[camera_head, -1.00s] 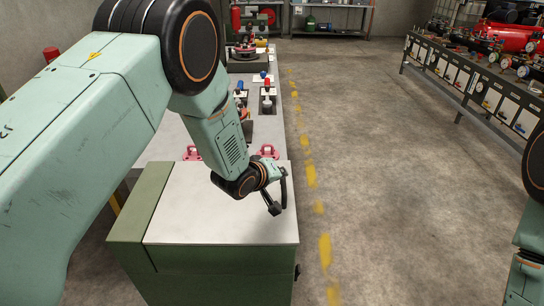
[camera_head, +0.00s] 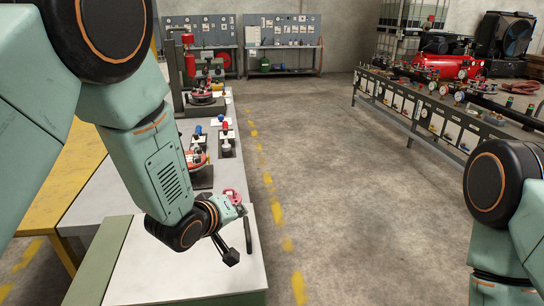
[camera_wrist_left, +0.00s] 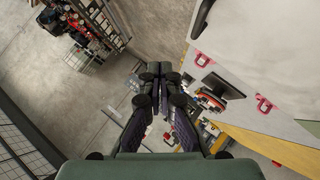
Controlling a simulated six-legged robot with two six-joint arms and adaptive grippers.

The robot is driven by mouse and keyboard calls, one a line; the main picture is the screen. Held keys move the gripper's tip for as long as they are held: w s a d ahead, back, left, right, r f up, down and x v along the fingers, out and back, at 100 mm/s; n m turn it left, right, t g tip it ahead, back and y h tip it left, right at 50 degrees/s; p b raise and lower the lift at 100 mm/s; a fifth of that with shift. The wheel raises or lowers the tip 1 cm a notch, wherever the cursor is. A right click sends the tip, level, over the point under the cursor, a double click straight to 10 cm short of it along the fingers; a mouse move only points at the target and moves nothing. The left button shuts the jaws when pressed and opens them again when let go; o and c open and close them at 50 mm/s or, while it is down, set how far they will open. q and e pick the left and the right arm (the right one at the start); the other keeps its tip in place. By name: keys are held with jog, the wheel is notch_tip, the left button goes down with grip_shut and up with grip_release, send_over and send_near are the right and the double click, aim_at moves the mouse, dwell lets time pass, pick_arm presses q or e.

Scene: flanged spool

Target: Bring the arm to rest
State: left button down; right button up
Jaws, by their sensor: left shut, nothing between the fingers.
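My left gripper (camera_head: 241,247) hangs at the end of my left arm above the near part of the grey bench top (camera_head: 180,270) in the head view. In the left wrist view its dark fingers (camera_wrist_left: 157,75) are together with nothing between them. A pink handle (camera_head: 232,196) shows just beyond the gripper at the bench edge. Two pink handles, one nearer the camera's top (camera_wrist_left: 202,58) and one at right (camera_wrist_left: 264,104), show in the wrist view. My right arm shows at the right edge of the head view; its gripper is out of the picture.
Red-and-black fittings (camera_head: 197,160) and a valve stand (camera_head: 226,140) stand farther along the bench. A long bench with gauges (camera_head: 430,110) runs along the right. Open concrete floor (camera_head: 320,170) with a worn yellow line lies between.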

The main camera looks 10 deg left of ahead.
pick_arm(q)
jog(key=s+a+f+m+g+y+b, duration=0.1)
jog(key=s+f+b, duration=0.4)
jog(key=s+f, duration=0.7)
jog(key=s+a+f+m+g+y+b, duration=0.1)
jog(key=s+a+f+g+b, duration=0.3)
jog(key=s+f, duration=0.9)
jog(key=s+a+f+m+g+y+b, duration=0.1)
jog(key=s+a+f+m+g+b, duration=0.2)
jog(key=s+f, duration=1)
jog(key=s+g+b, duration=0.2)
jog(key=g+b, duration=0.1)
jog(key=b, duration=0.1)
jog(key=shift+a+f+m, duration=0.25)
jog(key=shift+m, duration=0.05)
jog(key=shift+s, duration=0.1)
